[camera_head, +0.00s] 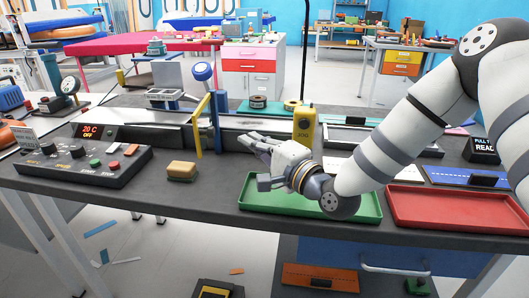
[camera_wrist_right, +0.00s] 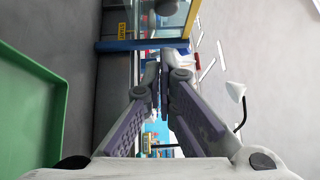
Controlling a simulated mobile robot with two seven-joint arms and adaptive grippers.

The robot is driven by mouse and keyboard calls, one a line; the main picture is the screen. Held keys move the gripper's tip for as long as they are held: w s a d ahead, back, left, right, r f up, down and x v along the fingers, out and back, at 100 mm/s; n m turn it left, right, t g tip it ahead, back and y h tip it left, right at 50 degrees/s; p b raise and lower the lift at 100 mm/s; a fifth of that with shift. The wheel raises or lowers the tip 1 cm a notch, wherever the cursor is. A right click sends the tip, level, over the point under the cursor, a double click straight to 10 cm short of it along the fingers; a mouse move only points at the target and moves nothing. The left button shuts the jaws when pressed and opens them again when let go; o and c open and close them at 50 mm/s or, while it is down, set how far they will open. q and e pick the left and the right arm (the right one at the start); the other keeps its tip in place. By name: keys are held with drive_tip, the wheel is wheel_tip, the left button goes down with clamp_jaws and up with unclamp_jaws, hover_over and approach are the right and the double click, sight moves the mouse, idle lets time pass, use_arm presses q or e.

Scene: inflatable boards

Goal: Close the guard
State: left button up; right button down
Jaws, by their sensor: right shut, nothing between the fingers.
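The guard appears to be the yellow-edged frame (camera_head: 203,108) with a blue post, standing upright on the long machine at the middle left of the head view. In the right wrist view its yellow bar (camera_wrist_right: 190,18) and a blue bar (camera_wrist_right: 140,45) cross the top. How far it is open, I cannot tell. My right gripper (camera_head: 250,142) is shut and empty, right of the guard and above the back of the green tray. Its fingers (camera_wrist_right: 166,80) point toward the blue bar, with no contact visible. My left gripper is not in view.
A control box (camera_head: 80,165) and a yellow block (camera_head: 182,170) lie on the bench left of the green tray (camera_head: 260,217). A red tray (camera_head: 445,209) lies to the right. A yellow device (camera_head: 305,125) stands just behind my right gripper.

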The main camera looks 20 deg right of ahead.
drive_tip(key=w+a, duration=0.1)
drive_tip(key=a, duration=0.1)
drive_tip(key=w+a, duration=0.2)
drive_tip(key=shift+w+r, duration=0.15)
